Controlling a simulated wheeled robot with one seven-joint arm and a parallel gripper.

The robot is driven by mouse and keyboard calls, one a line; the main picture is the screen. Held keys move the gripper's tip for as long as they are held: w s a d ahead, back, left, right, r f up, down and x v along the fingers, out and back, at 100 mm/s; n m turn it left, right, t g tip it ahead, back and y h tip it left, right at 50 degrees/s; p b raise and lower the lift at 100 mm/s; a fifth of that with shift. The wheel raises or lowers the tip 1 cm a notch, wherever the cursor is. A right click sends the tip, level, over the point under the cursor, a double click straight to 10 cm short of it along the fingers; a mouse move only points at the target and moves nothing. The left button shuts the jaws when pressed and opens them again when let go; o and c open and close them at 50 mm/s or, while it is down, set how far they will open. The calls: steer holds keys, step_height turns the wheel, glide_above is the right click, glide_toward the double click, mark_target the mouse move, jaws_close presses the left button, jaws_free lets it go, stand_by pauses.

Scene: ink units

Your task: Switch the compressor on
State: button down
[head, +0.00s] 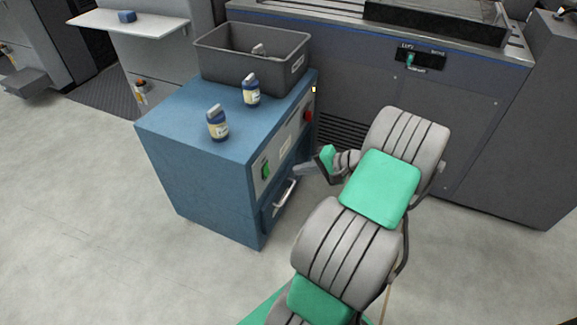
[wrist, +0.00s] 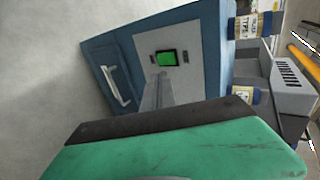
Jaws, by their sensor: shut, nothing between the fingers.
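The compressor appears to be the blue cabinet (head: 195,165), which also shows in the wrist view (wrist: 205,30). Its front panel carries a green rocker switch (head: 265,171), seen face-on in the wrist view (wrist: 166,58). A handle (head: 285,197) is below the switch, and a red round button (head: 308,116) is on the same face farther back. My gripper (head: 300,170) is shut and empty, in front of the panel. In the wrist view its fingers (wrist: 157,90) point at the panel just below the switch, and contact cannot be told.
Two bottles (head: 217,124) (head: 251,91) and a grey bin (head: 249,62) stand on the cabinet top. A large grey machine (head: 470,130) with a small switch panel (head: 420,57) stands behind my arm. The floor (head: 80,220) at left is clear.

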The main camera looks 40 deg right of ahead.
steer(key=v, duration=0.3)
steer(key=shift+a, duration=0.1)
steer(key=w+a+r+n+g, duration=0.2)
steer(key=w+a+n+g, duration=0.1)
steer(key=a, duration=0.6)
steer(key=w+a+r+n+g, duration=0.2)
steer(key=w+a+n+g, duration=0.1)
steer(key=a, duration=0.5)
steer(key=s+a+r+n+g+h, duration=0.1)
steer(key=s+a+r+n+h, duration=0.1)
steer(key=s+a, duration=0.4)
steer(key=s+a+r+n+g+h, duration=0.1)
steer(key=s+a+r+n+h, duration=0.1)
steer(key=s+a+n, duration=0.3)
steer(key=s+a, duration=0.1)
steer(key=a, duration=0.3)
steer(key=shift+h, duration=0.4)
